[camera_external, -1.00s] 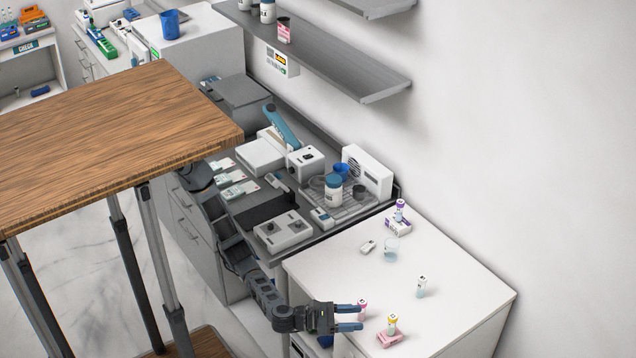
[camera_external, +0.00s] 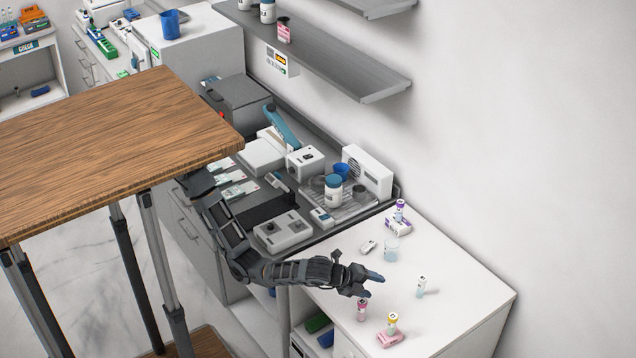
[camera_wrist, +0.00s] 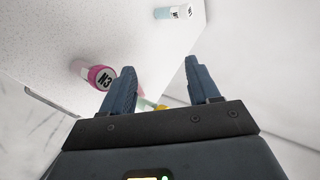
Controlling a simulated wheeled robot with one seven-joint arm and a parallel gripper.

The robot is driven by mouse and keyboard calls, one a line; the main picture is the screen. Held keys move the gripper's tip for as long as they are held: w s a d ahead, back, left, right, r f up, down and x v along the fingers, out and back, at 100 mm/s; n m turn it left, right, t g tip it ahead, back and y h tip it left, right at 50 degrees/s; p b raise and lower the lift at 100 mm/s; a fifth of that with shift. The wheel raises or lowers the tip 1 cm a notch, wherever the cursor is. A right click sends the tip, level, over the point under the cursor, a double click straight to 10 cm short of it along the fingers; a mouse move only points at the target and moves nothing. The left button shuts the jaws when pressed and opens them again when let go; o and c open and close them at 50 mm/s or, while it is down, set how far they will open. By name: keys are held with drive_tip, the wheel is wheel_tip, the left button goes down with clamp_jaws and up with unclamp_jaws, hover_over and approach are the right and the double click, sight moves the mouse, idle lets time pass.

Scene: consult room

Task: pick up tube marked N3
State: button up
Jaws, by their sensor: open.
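The tube marked N3 has a magenta cap with a white N3 label and shows in the wrist view (camera_wrist: 101,77), just left of the left finger. In the external view the pink-capped tube (camera_external: 362,308) stands upright near the white counter's front edge. My gripper (camera_external: 377,284) is open and empty, above the counter and a little behind that tube. In the wrist view its two blue fingers (camera_wrist: 163,88) are apart with nothing gripped between them.
A wooden tabletop (camera_external: 110,140) is at left.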

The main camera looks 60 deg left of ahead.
sight(360, 300)
drive_tip(key=n, duration=0.1)
drive_tip(key=n+g, duration=0.1)
drive_tip(key=n, duration=0.1)
drive_tip(key=shift+s+a+f+g, duration=0.15)
drive_tip(key=shift+s+a+g, duration=0.1)
drive_tip(key=shift+g, duration=0.15)
drive_tip(key=n+g, duration=0.1)
drive_tip(key=n, duration=0.1)
drive_tip(key=s+n+g, duration=0.1)
drive_tip(key=n, duration=0.1)
drive_tip(key=s+a+f+n+g+b, duration=0.1)
drive_tip(key=g, duration=0.1)
drive_tip(key=shift+s+a+n, duration=0.1)
drive_tip(key=shift+s+n, duration=0.15)
drive_tip(key=shift+n, duration=0.15)
drive_tip(key=shift+s+a+f+n+g+h, duration=0.1)
drive_tip(key=shift+s+a+n+g+h, duration=0.2)
drive_tip(key=shift+s+n+g, duration=0.4)
drive_tip(key=shift+w+d+f+n, duration=0.2)
drive_tip(key=shift+f+n, duration=0.1)
drive_tip(key=shift+f, duration=0.2)
drive_tip(key=shift+a+p+x, duration=0.15)
drive_tip(key=shift+a+x, duration=0.05)
drive_tip(key=shift+x, duration=1.5)
drive_tip(key=shift+a+p+x, duration=0.15)
drive_tip(key=shift+a+x, duration=0.05)
drive_tip(key=shift+x, duration=1.5)
drive_tip(key=shift+w+f, duration=0.1)
drive_tip(key=shift+w, duration=0.05)
drive_tip(key=c, duration=1)
